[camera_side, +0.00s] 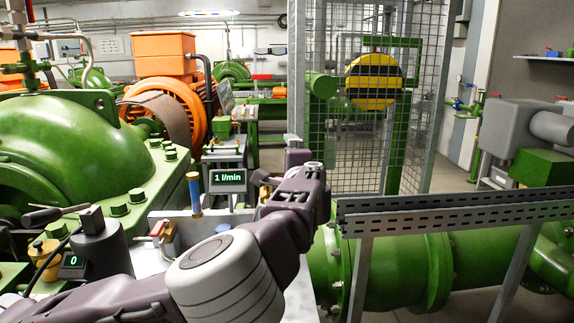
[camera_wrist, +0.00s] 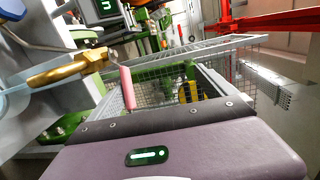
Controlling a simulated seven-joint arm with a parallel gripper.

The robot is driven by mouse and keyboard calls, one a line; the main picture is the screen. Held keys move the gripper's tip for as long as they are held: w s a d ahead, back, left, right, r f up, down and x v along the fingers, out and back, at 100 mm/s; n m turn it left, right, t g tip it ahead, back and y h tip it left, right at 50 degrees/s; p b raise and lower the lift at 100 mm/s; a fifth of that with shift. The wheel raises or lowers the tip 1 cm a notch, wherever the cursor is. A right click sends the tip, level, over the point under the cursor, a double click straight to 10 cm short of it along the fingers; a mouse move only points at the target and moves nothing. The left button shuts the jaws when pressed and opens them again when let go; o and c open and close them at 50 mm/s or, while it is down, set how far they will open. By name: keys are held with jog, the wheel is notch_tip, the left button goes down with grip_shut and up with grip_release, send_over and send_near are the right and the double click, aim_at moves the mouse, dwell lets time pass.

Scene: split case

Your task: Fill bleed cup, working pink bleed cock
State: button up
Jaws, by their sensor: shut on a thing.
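The pink lever of a bleed cock (camera_wrist: 127,88) stands at the upper edge of my purple gripper housing in the wrist view. A brass cock body (camera_wrist: 62,71) lies left of it. My gripper (camera_side: 262,182) points left, beside the flow display, in the side view; it is shut, seemingly on the pink lever. The fingertips are hidden in the wrist view, and the contact is too small to make out in the side view. I cannot identify the bleed cup for sure; a pale translucent surface (camera_wrist: 14,98) shows at the left of the wrist view.
A display (camera_side: 229,177) reads 1 l/min; another (camera_side: 73,262) reads 0. A slotted grey rail (camera_side: 455,208) and mesh cage (camera_side: 350,130) stand right.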

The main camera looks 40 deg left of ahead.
jog(key=d+f+n+g+y, duration=0.1)
jog(key=s+d+f+n+g+y, duration=0.1)
jog(key=f, duration=0.1)
jog(key=d+f+n+g+y, duration=0.1)
jog(key=shift+s+f, duration=0.2)
jog(key=shift+s, duration=0.15)
jog(key=c, duration=0.9)
jog(key=x, duration=0.6)
jog(key=shift+a, duration=0.45)
jog(key=shift+c, duration=0.2)
grip_shut()
